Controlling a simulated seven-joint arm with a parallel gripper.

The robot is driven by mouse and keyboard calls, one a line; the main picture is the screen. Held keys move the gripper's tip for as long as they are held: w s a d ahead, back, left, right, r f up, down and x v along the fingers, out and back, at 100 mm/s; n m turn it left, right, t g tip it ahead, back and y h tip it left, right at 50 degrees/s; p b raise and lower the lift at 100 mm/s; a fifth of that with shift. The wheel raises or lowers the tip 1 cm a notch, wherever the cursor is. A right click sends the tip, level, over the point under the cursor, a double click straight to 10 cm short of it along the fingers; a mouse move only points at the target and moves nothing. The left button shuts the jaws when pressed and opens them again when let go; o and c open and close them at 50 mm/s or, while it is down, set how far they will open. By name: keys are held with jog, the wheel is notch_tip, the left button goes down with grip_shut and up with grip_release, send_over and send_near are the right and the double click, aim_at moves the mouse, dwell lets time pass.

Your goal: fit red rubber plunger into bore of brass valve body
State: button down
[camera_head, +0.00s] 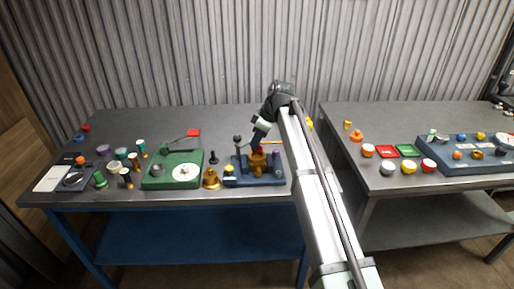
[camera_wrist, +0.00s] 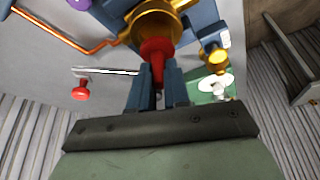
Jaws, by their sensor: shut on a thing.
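The red rubber plunger (camera_wrist: 154,62) is between the blue fingers of my gripper (camera_wrist: 157,88) in the wrist view, narrow end toward the fingers. Its wide end meets the brass valve body (camera_wrist: 166,18); how deep it sits in the bore is hidden. In the head view the valve body (camera_head: 258,165) stands on a blue fixture (camera_head: 235,181) on the left bench. My gripper (camera_head: 257,140) is right above it, slightly tilted, and shut on the plunger.
Left of the blue fixture are a brass bell-shaped piece (camera_head: 211,179) and a green fixture (camera_head: 157,181) with a red-knobbed lever (camera_head: 193,132). Several small parts crowd the bench's left end. A second bench (camera_head: 385,120) stands right. The left bench's back is mostly clear.

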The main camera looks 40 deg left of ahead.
jog(key=shift+f, duration=1.65)
jog(key=shift+f, duration=0.15)
jog(key=c, duration=1.1)
grip_release()
jog(key=v, duration=1.2)
